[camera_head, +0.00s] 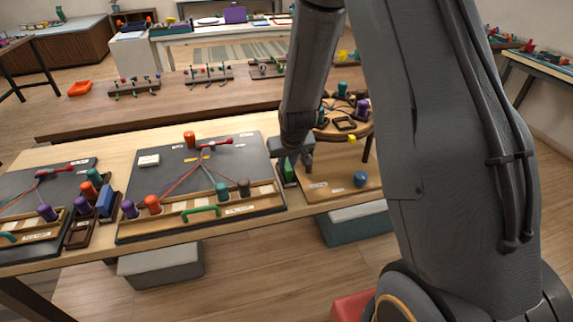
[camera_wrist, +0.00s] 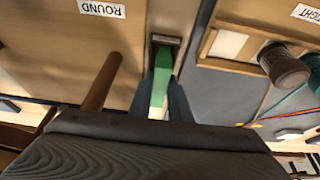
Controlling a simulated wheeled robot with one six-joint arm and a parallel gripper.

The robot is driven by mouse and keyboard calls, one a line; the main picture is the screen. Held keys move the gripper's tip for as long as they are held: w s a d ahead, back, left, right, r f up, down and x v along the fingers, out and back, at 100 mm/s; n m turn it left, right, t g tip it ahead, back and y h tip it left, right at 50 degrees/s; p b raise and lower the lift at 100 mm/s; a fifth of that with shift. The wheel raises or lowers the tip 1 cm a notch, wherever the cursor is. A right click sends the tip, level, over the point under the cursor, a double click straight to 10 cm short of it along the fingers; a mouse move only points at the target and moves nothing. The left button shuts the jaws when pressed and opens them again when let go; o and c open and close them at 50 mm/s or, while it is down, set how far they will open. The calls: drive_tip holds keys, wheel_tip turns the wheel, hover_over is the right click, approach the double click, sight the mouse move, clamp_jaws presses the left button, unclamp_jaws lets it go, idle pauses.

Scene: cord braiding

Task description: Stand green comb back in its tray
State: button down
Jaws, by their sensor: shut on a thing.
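The green comb (camera_wrist: 161,78) is between the fingers of my gripper (camera_wrist: 161,98) in the wrist view. In the head view the comb (camera_head: 289,172) shows as a narrow upright green piece under my gripper (camera_head: 291,160). Its far end meets a small dark-framed tray (camera_wrist: 166,39) in the wrist view. I cannot tell whether the comb rests on the tray's floor or hangs just above it. In the head view my arm and gripper hide most of the comb and the tray.
A dark braiding board (camera_head: 245,150) with bobbins lies left of my gripper. A wooden board (camera_head: 325,186) with a blue ball (camera_head: 361,179) lies to its right. In the wrist view, a brown rod (camera_wrist: 101,82) stands left of the comb and a grey-brown bobbin (camera_wrist: 284,63) to its right.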

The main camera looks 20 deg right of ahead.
drive_tip(key=c, duration=1.6)
unclamp_jaws()
drive_tip(key=shift+o, duration=0.2)
drive_tip(key=shift+r, duration=0.15)
drive_tip(key=shift+v, duration=3.9)
drive_tip(key=s+r+g, duration=0.1)
drive_tip(key=s+r, duration=0.2)
drive_tip(key=s, duration=0.7)
drive_tip(key=s+r+g, duration=0.2)
drive_tip(key=s, duration=0.9)
drive_tip(key=shift+r, duration=0.35)
drive_tip(key=shift+s, duration=0.1)
